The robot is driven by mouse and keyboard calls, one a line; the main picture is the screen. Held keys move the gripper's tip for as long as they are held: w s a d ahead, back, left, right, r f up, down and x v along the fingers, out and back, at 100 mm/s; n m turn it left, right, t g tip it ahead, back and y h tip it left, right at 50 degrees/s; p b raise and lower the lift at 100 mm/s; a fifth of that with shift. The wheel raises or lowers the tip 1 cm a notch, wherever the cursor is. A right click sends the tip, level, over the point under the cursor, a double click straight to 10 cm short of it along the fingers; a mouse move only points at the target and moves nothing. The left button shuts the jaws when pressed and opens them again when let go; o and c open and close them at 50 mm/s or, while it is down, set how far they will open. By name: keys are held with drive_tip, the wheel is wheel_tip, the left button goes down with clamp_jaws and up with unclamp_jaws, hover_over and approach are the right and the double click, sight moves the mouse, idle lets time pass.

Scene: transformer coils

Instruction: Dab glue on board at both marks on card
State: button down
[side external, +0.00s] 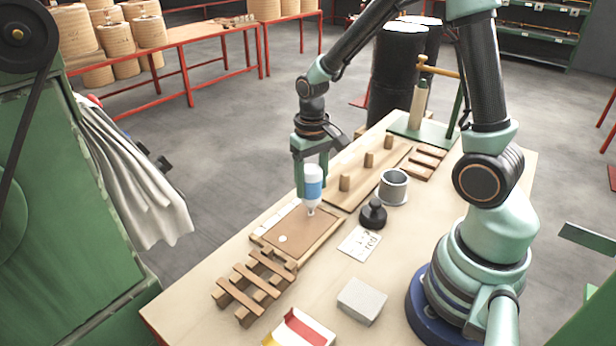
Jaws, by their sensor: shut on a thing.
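My gripper (311,178) is shut on a glue bottle (313,188), white with a blue band. It holds the bottle upright with the nozzle down over the far right part of the brown board (303,232). The nozzle tip is at or just above the board; I cannot tell if it touches. A white round spot (283,238) lies on the board's near left part. The white card (359,243) with dark marks lies to the right of the board. Its marks are too small to read.
A wooden slat rack (254,285) stands near left of the board. A black-knobbed stamp-like object (373,213) and a grey metal cup (393,187) stand to the right. A pegged board (367,165) lies behind. A grey block (361,301) and a red-yellow box (300,330) sit in front.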

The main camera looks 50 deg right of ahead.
sight(312, 169)
drive_tip(key=shift+r, duration=2.55)
